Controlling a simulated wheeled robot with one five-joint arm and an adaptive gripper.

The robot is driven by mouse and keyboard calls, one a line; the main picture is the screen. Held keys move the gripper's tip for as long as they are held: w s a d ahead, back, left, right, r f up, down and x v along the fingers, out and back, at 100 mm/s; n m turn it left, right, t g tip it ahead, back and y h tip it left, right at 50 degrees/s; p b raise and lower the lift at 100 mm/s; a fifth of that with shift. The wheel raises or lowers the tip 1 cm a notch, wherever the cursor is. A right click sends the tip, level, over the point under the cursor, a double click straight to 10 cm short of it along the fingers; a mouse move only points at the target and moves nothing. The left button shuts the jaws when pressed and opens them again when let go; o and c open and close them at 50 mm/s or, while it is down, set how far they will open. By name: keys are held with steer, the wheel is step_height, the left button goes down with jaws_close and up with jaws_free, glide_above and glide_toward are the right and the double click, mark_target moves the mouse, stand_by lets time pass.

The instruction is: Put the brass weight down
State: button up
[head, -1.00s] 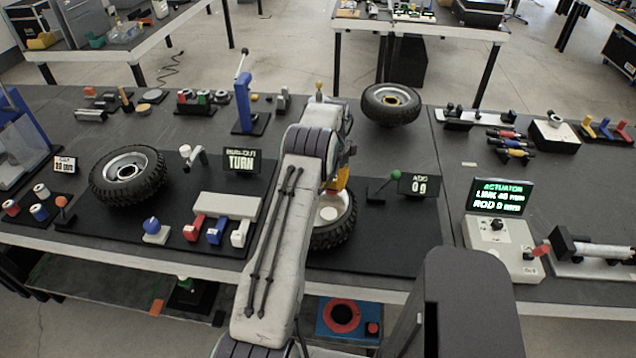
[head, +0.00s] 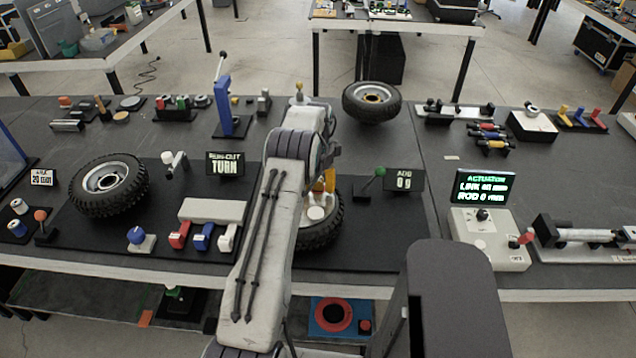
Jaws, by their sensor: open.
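My arm reaches forward over the table and its end hangs down over the near tyre (head: 320,232). My gripper (head: 318,200) is mostly hidden behind my arm; its jaws are open above or at the pale hub of that tyre. A yellow-orange part (head: 330,179) shows there. I cannot make out a brass weight for sure at the gripper. A small brass-coloured knob (head: 299,88) shows just beyond my arm.
A green-knobbed lever (head: 376,177) stands right of the near tyre. Another tyre (head: 108,185) lies at left, a third (head: 371,101) at the back. Red, blue and white blocks (head: 203,237) sit left of my arm. The actuator box (head: 490,238) is at right.

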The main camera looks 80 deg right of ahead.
step_height(320, 180, up, 5)
steer(key=shift+b, duration=0.55)
steer(key=shift+r+b, duration=0.35)
steer(key=shift+b, duration=0.25)
step_height(320, 180, up, 5)
steer(key=shift+a+f+b, duration=0.1)
steer(key=shift+a+b, duration=0.05)
steer(key=shift+b, duration=0.4)
steer(key=shift+r, duration=0.9)
